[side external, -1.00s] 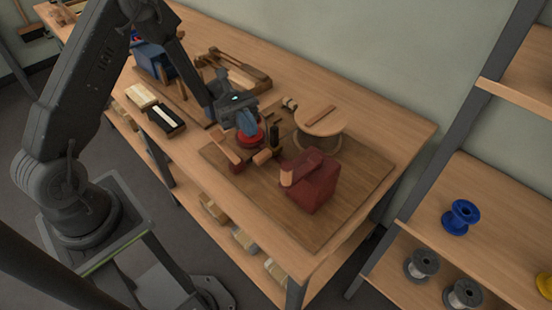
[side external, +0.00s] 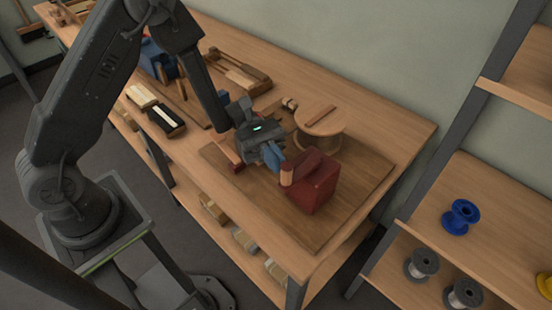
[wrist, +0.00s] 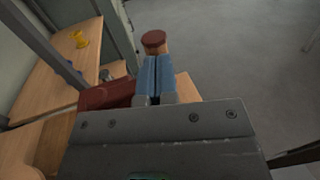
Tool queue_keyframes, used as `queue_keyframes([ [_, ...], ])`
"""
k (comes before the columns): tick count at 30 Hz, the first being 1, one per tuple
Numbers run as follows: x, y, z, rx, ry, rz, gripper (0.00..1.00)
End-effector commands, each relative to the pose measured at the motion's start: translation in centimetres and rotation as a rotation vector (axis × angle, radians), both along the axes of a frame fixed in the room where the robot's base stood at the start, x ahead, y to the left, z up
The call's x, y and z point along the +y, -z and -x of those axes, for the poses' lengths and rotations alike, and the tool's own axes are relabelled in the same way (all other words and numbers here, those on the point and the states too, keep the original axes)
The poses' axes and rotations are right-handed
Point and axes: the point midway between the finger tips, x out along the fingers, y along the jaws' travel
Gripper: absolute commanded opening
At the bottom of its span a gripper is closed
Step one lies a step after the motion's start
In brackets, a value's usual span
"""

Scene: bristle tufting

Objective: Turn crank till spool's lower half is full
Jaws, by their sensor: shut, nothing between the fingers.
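A dark red block (side external: 316,184) stands on the wooden base board (side external: 357,190); it also shows in the wrist view (wrist: 105,95). A pale wooden crank knob (side external: 287,175) stands at its left side. In the wrist view a wooden knob with a reddish-brown top (wrist: 154,39) is just beyond my fingertips. My gripper (side external: 275,163) is shut and empty, its blue fingers together beside the knob. I cannot tell whether they touch it. A round wooden drum (side external: 322,119) with a bar across its top stands behind. The red spool is hidden behind my gripper.
A dark tray (side external: 165,121), a pale-filled tray (side external: 141,95) and wooden tools (side external: 238,75) lie on the bench to the left. Shelves at the right hold a blue spool (side external: 460,216) and grey spools (side external: 422,263). The bench's right end is clear.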

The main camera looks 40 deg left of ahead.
Motion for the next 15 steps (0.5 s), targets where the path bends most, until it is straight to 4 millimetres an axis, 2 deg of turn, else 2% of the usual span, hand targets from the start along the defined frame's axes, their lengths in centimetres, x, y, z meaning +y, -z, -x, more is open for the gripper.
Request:
queue_keyframes([
  [8,-0.1,0.0,0.1,0.000,0.001,0.000,0.00],
  [15,-1.0,0.0,0.4,0.000,0.002,0.000,0.00],
])
